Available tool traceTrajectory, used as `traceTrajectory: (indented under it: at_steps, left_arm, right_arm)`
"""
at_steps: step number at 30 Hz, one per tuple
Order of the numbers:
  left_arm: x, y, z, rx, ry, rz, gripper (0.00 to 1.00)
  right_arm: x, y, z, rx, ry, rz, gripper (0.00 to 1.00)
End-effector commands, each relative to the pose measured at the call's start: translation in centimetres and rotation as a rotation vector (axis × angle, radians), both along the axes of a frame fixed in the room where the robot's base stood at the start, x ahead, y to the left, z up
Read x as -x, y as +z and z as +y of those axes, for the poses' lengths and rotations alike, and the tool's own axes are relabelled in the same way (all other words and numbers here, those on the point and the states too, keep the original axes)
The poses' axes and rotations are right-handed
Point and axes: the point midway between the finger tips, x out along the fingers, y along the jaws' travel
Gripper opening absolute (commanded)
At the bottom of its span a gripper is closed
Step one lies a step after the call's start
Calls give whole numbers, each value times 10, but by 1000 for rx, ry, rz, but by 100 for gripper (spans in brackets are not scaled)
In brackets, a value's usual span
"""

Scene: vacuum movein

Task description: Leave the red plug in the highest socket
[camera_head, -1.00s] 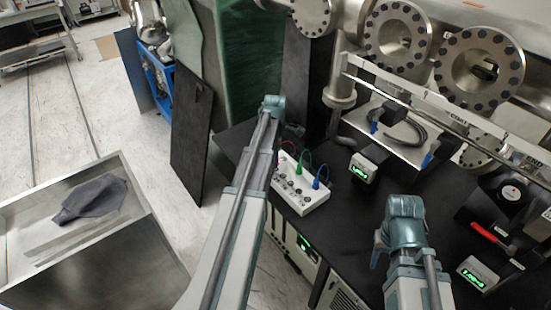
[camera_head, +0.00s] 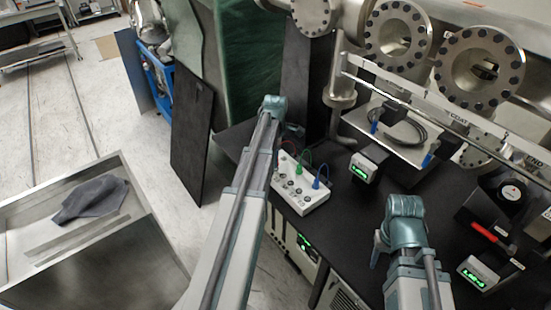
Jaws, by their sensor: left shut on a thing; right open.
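A white socket box (camera_head: 312,203) stands on the black bench, with a column of dark sockets on its face. A green plug (camera_head: 299,168) and a blue plug (camera_head: 316,183), each with a looped cable, are in it. My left gripper (camera_head: 273,106) is at the box's upper left, shut; its fingertips are hidden behind my own wrist. The red plug is hidden there too; only a thin reddish cable shows beside the wrist. I cannot tell whether the plug touches a socket. My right gripper (camera_head: 379,248) is open and empty over the bench, right of the box.
A small green-lit display (camera_head: 363,168) stands right of the box. Steel flanges (camera_head: 480,66) and a rail (camera_head: 440,105) rise behind the bench. A red-handled tool (camera_head: 490,232) and another display (camera_head: 478,272) are at right. An open metal bin (camera_head: 125,250) stands at left.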

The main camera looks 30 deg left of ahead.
Motion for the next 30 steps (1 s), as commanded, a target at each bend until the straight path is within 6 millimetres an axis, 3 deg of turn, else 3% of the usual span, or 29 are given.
traceTrajectory:
  at_steps: [30]
  left_arm:
    - [0,-12,0,0,0,0,0]
  right_arm:
    - [0,-12,0,0,0,0,50]
